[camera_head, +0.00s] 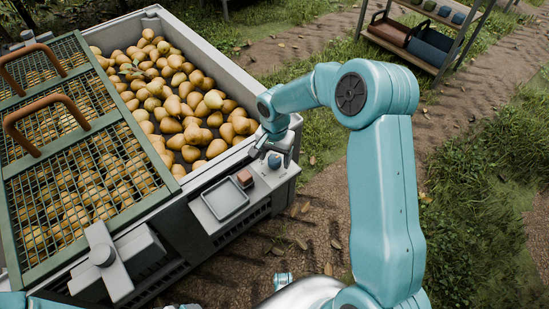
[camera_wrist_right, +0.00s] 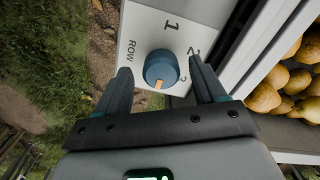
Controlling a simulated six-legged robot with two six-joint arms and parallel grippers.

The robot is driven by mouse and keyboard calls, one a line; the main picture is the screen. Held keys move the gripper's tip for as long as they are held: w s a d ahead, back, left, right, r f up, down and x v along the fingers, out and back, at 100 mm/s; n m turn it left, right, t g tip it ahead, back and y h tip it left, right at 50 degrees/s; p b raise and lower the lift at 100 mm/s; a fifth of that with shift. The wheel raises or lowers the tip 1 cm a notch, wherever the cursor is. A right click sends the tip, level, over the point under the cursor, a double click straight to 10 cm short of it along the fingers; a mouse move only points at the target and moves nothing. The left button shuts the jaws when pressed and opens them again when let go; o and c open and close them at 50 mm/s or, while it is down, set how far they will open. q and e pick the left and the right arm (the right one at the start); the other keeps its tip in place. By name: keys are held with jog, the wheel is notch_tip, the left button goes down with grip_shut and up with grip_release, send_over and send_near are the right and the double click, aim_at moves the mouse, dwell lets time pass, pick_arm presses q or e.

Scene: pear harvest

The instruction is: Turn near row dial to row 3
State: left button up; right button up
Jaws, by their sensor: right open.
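The near row dial is a round blue knob (camera_wrist_right: 161,69) with an orange pointer mark. It sits on a white plate (camera_wrist_right: 143,31) printed ROW with 1, 2 and a partly covered 3. The pointer is turned toward my gripper's palm, at the bottom of the wrist view, below and left of the 3. The dial also shows in the head view (camera_head: 274,161) on the cart's corner panel. My right gripper (camera_wrist_right: 160,82) is open, with one finger on each side of the dial; I cannot tell whether they touch it. It also shows in the head view (camera_head: 272,150). My left gripper is not in view.
The cart's bin (camera_head: 228,61) holds many pears. Green mesh lids (camera_head: 88,136) with brown handles cover its left part. A red-brown button (camera_head: 245,178) and a grey tray (camera_head: 225,198) lie beside the dial. A shelf with crates (camera_head: 428,51) stands at the back right.

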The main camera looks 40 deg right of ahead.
jog(key=shift+f, duration=0.25)
jog(key=c, duration=1.1)
jog(key=shift+o, duration=0.2)
jog(key=shift+n, duration=0.4)
jog(key=n, duration=0.5)
jog(key=shift+r+n+p, duration=0.1)
jog(key=shift+n+p, duration=0.2)
jog(key=shift+p, duration=0.05)
jog(key=n+p, duration=0.1)
jog(key=n, duration=0.4)
jog(key=shift+w, duration=0.1)
jog(key=shift+n, duration=0.4)
